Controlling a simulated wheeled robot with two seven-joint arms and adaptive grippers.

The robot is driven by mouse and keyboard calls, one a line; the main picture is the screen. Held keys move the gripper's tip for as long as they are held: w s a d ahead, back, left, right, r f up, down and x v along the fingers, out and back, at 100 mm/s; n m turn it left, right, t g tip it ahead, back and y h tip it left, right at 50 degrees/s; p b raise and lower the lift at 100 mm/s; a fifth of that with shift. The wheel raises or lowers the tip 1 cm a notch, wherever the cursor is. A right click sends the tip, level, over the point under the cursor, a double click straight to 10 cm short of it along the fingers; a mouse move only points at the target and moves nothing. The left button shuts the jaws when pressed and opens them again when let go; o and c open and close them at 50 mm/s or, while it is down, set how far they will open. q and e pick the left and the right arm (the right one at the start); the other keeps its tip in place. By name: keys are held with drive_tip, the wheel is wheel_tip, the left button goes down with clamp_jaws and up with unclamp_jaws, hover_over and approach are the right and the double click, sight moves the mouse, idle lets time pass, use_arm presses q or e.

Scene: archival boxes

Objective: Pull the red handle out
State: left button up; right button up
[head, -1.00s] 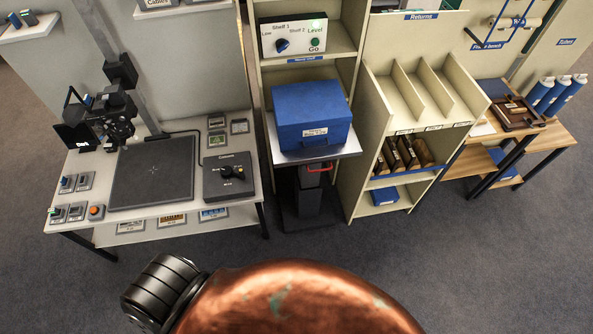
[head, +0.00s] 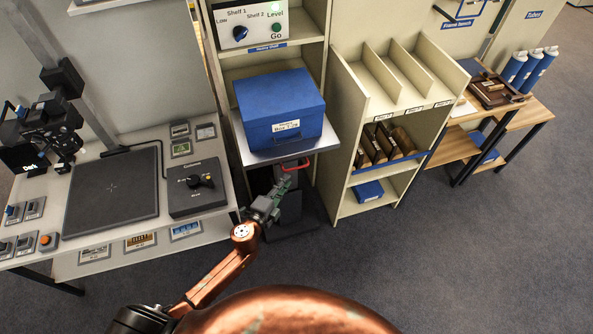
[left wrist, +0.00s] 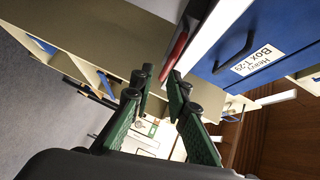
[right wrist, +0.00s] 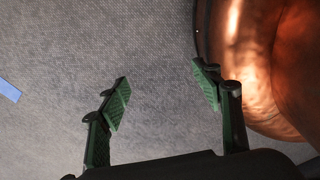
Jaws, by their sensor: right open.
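The red handle (head: 296,166) sits at the front of the grey shelf plate (head: 262,154), just under its edge. It also shows in the left wrist view (left wrist: 177,48), beyond the fingertips and nearer the right finger. My left gripper (head: 284,184) is just below and in front of the handle. In the left wrist view its fingers (left wrist: 159,73) are partly open, with a narrow gap and nothing seen between them. My right gripper (right wrist: 162,76) is open and empty, over the carpet, beside my copper body.
A blue box (head: 280,110) labelled Heavy rests on the shelf plate. A control panel (head: 246,25) is above. A table with a dark mat (head: 112,190) stands left; a cream rack (head: 400,100) stands right. The carpet in front is clear.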

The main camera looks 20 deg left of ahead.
sight(296, 168)
use_arm(q)
drive_tip(key=x, duration=0.5)
drive_tip(key=r+b+x, duration=0.1)
drive_tip(key=x, duration=0.1)
drive_tip(key=shift+w+d, duration=0.4)
use_arm(e)
drive_tip(key=shift+s+d+f, duration=0.15)
drive_tip(key=shift+s+f, duration=0.15)
drive_tip(key=shift+s, duration=0.25)
drive_tip(key=shift+s+d+f, duration=0.15)
drive_tip(key=shift+s+f, duration=0.15)
drive_tip(key=shift+s, duration=0.2)
use_arm(q)
drive_tip(key=shift+c, duration=0.3)
drive_tip(key=c, duration=0.3)
clamp_jaws()
use_arm(e)
drive_tip(key=shift+a, duration=0.2)
drive_tip(key=shift+a, duration=0.1)
